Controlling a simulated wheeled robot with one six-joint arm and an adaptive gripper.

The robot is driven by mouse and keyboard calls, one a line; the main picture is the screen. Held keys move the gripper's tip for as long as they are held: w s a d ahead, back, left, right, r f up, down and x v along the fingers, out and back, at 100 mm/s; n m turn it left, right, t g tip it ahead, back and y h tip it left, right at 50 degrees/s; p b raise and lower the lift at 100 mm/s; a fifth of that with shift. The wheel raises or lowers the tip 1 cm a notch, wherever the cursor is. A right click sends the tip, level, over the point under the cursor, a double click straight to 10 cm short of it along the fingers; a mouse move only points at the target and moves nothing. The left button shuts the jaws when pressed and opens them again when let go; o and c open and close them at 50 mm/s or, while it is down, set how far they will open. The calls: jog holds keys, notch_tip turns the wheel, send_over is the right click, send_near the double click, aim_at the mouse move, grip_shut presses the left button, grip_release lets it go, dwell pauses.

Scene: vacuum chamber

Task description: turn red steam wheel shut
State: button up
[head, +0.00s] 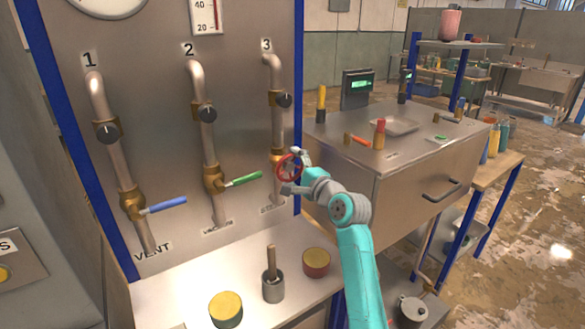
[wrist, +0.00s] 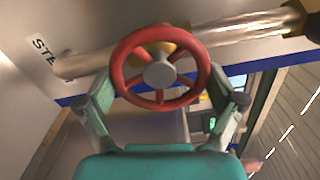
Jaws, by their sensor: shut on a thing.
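In the wrist view the red wheel (wrist: 126,82) faces the camera, with a grey hub and red spokes, on a brass valve body. My gripper (head: 294,171) is at the wheel, its fingers on either side of the rim. In the wrist view my gripper (wrist: 166,104) has a finger at the left and right lower rim, shut on the wheel. The exact finger contact is hard to see.
A blue lever (head: 166,205) is on pipe 1 and a green lever (head: 243,179) on pipe 2. Below stand a yellow-topped tin (head: 226,309), a grey pot (head: 273,290) and a red tin (head: 316,263). A steel bench (head: 420,135) stands to the right.

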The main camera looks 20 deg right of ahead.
jog(key=m, duration=0.4)
jog(key=shift+f, duration=0.2)
jog(key=shift+f+m, duration=0.1)
jog(key=shift+m, duration=1.7)
jog(key=o, duration=0.8)
jog(key=shift+s, duration=0.1)
jog(key=v, duration=1.2)
